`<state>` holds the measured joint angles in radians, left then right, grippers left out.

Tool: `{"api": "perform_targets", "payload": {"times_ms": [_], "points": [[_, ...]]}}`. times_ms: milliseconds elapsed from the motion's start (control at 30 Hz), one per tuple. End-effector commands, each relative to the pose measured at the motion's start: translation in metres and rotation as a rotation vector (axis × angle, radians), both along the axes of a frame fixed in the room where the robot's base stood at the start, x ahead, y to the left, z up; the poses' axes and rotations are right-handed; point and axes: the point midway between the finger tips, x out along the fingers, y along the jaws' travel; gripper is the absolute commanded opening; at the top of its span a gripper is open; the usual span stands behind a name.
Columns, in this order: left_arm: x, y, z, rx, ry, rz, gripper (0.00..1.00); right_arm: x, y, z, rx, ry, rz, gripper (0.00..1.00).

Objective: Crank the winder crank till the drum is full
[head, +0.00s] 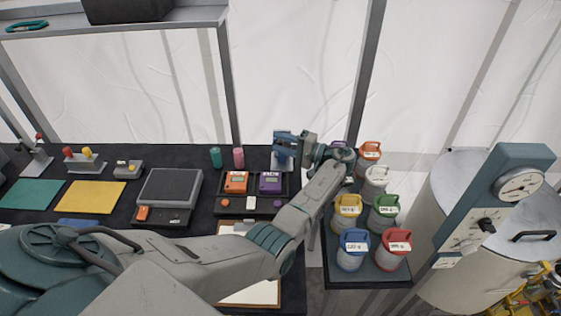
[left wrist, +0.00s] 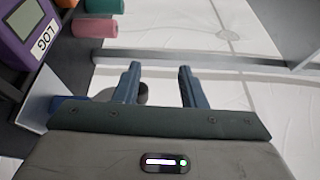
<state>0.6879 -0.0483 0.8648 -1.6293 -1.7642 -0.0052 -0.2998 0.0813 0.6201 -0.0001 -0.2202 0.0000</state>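A pale blue-grey upright piece (head: 282,161) stands just below the gripper in the head view, perhaps part of the winder. The drum and its filling cannot be made out. My right gripper is not in view.
An orange device (head: 236,183) and a purple device (head: 271,183) sit in a tray. Several lidded jars crowd the stand (head: 368,275) at right. A column with dials (head: 490,205) stands farther right.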

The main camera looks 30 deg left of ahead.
Motion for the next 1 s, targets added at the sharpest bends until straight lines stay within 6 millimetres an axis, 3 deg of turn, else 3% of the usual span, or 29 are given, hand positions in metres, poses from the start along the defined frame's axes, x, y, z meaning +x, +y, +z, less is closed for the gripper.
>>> {"api": "perform_targets", "payload": {"times_ms": [33,467,700,1000], "points": [[-0.007,-0.004,0.010,-0.001,0.000,-0.001,0.38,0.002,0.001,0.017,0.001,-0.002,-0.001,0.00],[-0.074,-0.043,0.015,-0.004,0.001,-0.001,0.38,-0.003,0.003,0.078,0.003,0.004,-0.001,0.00],[-0.108,-0.064,0.011,-0.005,-0.002,-0.002,0.38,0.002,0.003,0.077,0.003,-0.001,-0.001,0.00],[-0.119,-0.070,0.013,-0.003,0.000,-0.001,0.38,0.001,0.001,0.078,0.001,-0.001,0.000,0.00]]}}
